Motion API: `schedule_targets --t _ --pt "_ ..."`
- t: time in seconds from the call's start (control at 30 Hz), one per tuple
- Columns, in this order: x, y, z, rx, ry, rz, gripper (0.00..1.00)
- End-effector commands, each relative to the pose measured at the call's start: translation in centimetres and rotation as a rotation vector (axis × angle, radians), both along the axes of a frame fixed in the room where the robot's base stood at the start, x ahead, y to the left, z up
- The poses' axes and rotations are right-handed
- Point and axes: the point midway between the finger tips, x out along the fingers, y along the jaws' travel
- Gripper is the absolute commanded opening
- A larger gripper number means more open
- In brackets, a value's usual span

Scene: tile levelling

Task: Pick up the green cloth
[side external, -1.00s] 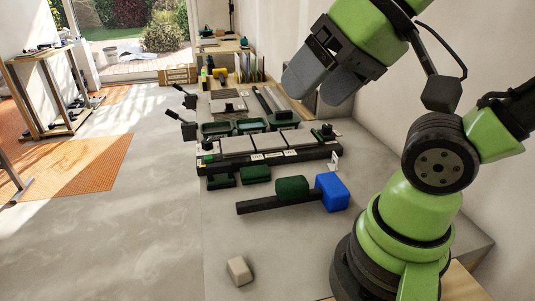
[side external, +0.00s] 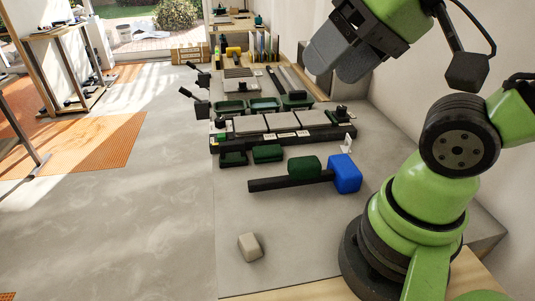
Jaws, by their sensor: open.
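A dark green, rounded block-like piece (side external: 304,168), which looks like the green cloth, sits at a black bar (side external: 280,183) on the grey worktop, just left of a blue block (side external: 344,174). Its folds cannot be made out. My gripper (side external: 328,68) is open, with broad grey fingers, high above the back right of the worktop. It is well away from the green piece, and nothing shows between its fingers.
A beige block (side external: 250,246) lies alone near the front. Behind the bar are small dark green holders (side external: 268,153), a long black rack with pale tiles (side external: 255,123), and green trays (side external: 265,104). The front worktop (side external: 300,222) is mostly clear. A wall stands at right.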

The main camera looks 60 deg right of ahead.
Motion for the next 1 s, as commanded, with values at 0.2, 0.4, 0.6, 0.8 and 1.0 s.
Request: schedule_targets --t 0.2,0.4,0.6,0.8,1.0 --pt "0.0 0.0 0.0 0.0 0.0 0.0 0.61" --pt "1.9 -0.6 0.3 -0.067 0.035 0.052 0.61" --pt "7.7 -2.9 -0.3 -0.241 0.134 0.229 0.61" --pt "13.7 -6.4 -3.6 -0.385 0.246 0.456 0.61" --pt "18.3 -10.5 -9.7 -0.474 0.354 0.712 0.61"
